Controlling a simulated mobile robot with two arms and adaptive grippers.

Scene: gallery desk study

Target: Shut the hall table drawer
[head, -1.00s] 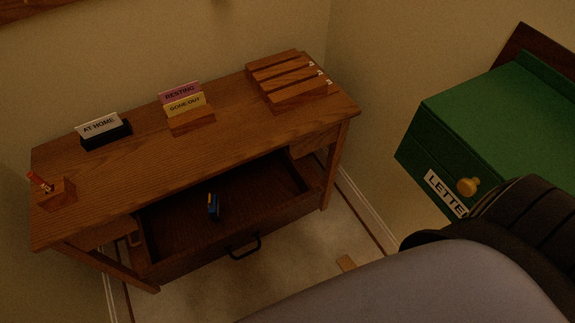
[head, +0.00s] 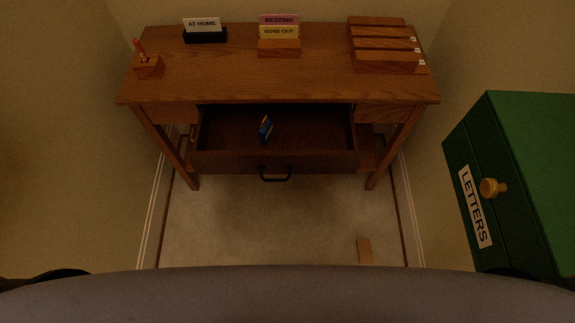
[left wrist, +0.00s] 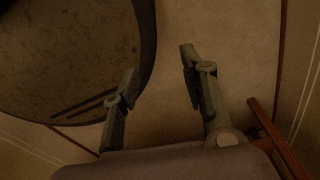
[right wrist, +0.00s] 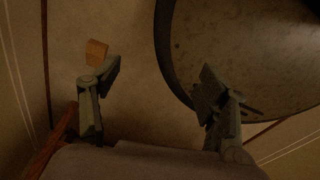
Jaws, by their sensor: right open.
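The wooden hall table (head: 230,88) stands straight ahead in the head view. Its middle drawer (head: 225,162) is pulled out, with its inside showing and a dark bar handle (head: 275,178) on its front. A small blue item (head: 266,130) stands inside the drawer. Neither gripper shows in the head view. My left gripper (left wrist: 160,66) is open and empty in the left wrist view, above the floor. My right gripper (right wrist: 160,70) is open and empty in the right wrist view, also above the floor. Both are apart from the drawer.
A green LETTERS cabinet (head: 530,170) stands right. A wood piece (head: 364,250) lies on otherwise clear floor.

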